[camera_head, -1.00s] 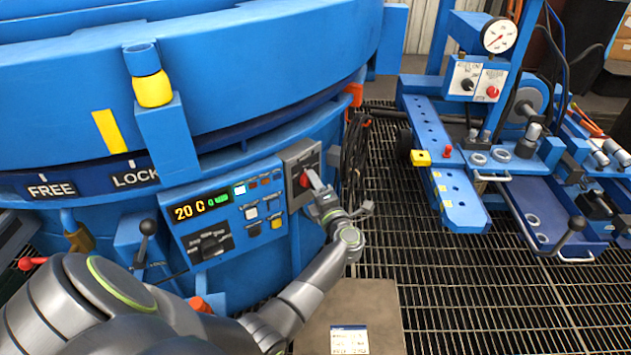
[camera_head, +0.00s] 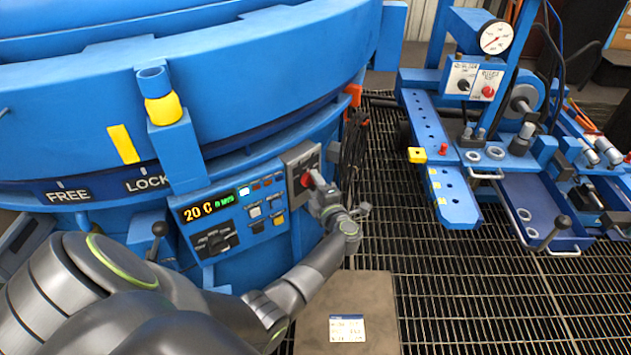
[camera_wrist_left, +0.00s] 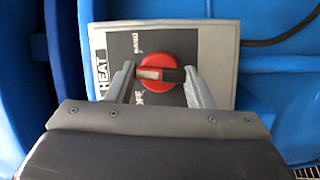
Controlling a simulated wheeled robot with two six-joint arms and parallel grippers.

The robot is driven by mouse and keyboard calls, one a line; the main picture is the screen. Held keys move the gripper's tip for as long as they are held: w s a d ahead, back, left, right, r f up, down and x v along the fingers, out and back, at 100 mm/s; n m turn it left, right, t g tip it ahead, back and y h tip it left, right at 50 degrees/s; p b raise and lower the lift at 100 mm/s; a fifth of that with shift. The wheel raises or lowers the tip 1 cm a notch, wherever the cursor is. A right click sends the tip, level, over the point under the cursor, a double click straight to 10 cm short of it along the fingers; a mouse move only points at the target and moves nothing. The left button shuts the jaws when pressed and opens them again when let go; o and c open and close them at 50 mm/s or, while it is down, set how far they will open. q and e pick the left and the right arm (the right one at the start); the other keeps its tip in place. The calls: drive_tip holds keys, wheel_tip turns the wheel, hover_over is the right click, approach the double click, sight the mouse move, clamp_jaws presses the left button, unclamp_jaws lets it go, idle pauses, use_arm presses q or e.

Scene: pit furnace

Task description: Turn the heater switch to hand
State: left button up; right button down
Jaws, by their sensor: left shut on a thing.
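The heater switch (camera_wrist_left: 156,75) is a round red knob on a grey plate (camera_wrist_left: 219,75) with a black face in the left wrist view. The face reads HEAT along its left side, with HAND and OFF beside the knob. My left gripper (camera_wrist_left: 158,74) has one finger on each side of the knob and is shut on its grip bar. The bar lies roughly across the picture; I cannot tell which label it points at. In the head view, my left gripper (camera_head: 316,185) reaches the switch box (camera_head: 299,162) at the right end of the furnace panel. My right gripper is not in view.
The blue control panel (camera_head: 230,215) has a lit display, buttons and a black dial. The round blue furnace (camera_head: 260,60) rises behind. A blue bench with a gauge (camera_head: 496,37) is at right, over grating.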

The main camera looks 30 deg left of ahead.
use_arm(q)
drive_tip(key=shift+o, duration=0.2)
drive_tip(key=shift+r+m+g+h+p, duration=0.25)
drive_tip(key=shift+m+p, duration=0.5)
drive_tip(key=shift+p, duration=0.75)
drive_tip(key=shift+r+m+g+h+p, duration=0.1)
drive_tip(key=shift+r+m+g+p, duration=0.2)
drive_tip(key=shift+m+p, duration=0.8)
drive_tip(key=m+p, duration=0.1)
drive_tip(key=g+p, duration=0.1)
drive_tip(key=p, duration=0.1)
drive_tip(key=shift+w+f+m+h, duration=0.1)
drive_tip(key=shift+f+m+h, duration=0.15)
drive_tip(key=shift+m, duration=0.1)
drive_tip(key=shift+m+g+p, duration=0.55)
drive_tip(key=shift+m+p, duration=0.15)
drive_tip(key=shift+p, duration=0.1)
drive_tip(key=shift+c, duration=0.2)
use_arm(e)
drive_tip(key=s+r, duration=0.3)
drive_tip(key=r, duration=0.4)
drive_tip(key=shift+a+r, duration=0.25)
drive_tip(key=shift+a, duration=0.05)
use_arm(q)
drive_tip(key=shift+f, duration=0.15)
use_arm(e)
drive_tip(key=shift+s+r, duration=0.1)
use_arm(q)
drive_tip(key=o, duration=1)
drive_tip(key=shift+d, duration=0.1)
